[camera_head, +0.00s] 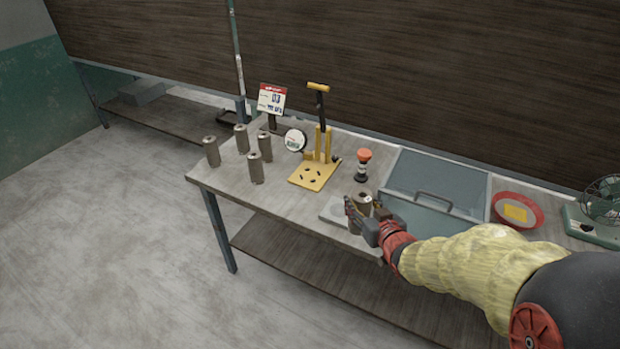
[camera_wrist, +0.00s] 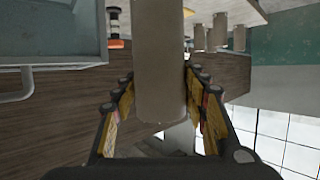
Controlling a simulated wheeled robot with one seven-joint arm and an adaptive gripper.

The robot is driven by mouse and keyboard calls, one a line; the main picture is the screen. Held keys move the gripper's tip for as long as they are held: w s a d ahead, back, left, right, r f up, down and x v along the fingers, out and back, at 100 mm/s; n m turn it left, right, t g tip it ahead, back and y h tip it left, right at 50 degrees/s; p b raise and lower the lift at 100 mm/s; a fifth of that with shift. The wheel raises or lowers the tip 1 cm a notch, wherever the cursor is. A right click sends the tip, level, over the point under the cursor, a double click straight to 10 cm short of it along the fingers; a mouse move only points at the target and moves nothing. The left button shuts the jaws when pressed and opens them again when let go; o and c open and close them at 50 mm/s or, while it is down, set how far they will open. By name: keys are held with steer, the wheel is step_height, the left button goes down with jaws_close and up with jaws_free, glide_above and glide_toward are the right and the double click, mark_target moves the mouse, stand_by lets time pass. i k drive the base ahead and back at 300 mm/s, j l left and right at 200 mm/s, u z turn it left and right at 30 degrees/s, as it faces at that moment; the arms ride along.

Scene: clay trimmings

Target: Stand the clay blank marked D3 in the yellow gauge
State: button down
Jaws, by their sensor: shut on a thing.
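My gripper (camera_head: 361,212) is shut on a grey clay blank (camera_head: 361,200), which stands upright between the fingers near the table's front edge. In the wrist view the blank (camera_wrist: 158,60) fills the gap between both finger pads. No mark is readable on it. The yellow gauge (camera_head: 313,175) is on the table, left of and behind my gripper. It has a flat base with several dark holes, upright yellow posts and a dark lever with a yellow handle. Several other clay blanks (camera_head: 255,167) stand at the left end; their marks are unreadable.
A sign (camera_head: 271,100) reading D3 stands at the back, beside a round dial (camera_head: 295,140). A blue-grey bin (camera_head: 440,180), red dish (camera_head: 517,210) and green fan (camera_head: 600,215) are to the right.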

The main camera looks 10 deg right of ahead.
mark_target(310, 176)
steer(key=i+j, duration=0.1)
steer(key=i, duration=0.4)
steer(key=i+j, duration=0.15)
steer(key=i, duration=0.35)
